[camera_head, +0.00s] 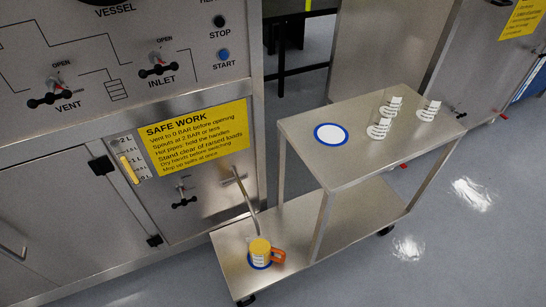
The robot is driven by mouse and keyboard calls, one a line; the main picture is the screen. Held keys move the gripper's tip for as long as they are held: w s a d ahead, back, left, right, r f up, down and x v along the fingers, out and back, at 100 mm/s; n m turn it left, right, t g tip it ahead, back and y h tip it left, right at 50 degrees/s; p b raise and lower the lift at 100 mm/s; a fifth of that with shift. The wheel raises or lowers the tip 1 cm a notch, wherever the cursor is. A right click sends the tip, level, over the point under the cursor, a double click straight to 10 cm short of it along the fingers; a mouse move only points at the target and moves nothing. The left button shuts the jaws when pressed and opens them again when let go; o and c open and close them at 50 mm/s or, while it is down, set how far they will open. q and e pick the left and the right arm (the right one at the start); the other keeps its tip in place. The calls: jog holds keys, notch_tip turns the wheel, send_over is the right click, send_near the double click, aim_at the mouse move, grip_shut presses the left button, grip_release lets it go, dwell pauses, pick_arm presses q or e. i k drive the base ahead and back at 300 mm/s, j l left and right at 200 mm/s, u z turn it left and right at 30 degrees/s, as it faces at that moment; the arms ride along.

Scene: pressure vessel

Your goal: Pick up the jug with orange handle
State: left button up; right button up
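The jug (260,250) with an orange handle (278,255) stands upright on the lower shelf (228,248) of a metal cart. It has a yellow top and a pale label, and its handle points right. It sits on a blue-rimmed round mark, below the end of a thin metal pipe (246,200) that comes from the vessel panel. Neither of my grippers shows in the head view.
The panel with valves, buttons and a yellow sign (200,138) stands left. Grey floor (450,240) is clear at right.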

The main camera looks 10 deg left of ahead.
aim_at(260, 248)
jog(key=k+l, duration=0.1)
jog(key=k, duration=0.35)
jog(key=k+l, duration=0.15)
jog(key=k, duration=0.3)
jog(key=k+l, duration=0.1)
jog(key=k, duration=0.35)
